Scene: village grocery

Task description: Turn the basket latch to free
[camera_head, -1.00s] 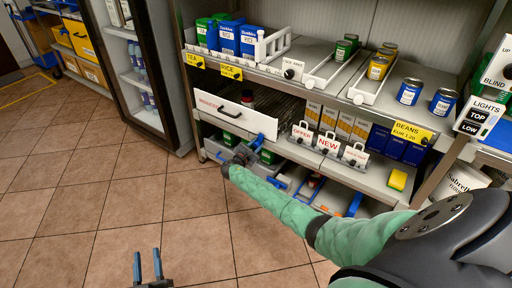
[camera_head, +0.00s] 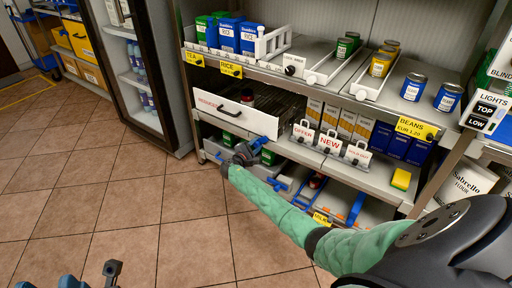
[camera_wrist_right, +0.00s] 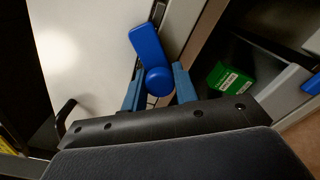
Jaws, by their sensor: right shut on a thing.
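The basket's white front panel (camera_head: 232,114) carries a label that seems to read "REDUCED" and a black handle. It also fills the left of the right wrist view (camera_wrist_right: 85,50). The blue latch (camera_wrist_right: 147,45) is at the panel's edge, with a flat lever slanting up-left from a round knob. My right gripper (camera_head: 248,152) is at the panel's lower right end. In the wrist view its blue fingers (camera_wrist_right: 158,90) are on either side of the latch's knob, shut on it. My left gripper (camera_head: 88,277) is partly cut off at the bottom left; its opening is unclear.
The shelf (camera_head: 385,178) right of the basket holds boxes and sign holders. A glass-door fridge (camera_head: 140,70) stands left. The tiled floor (camera_head: 150,210) in front is clear.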

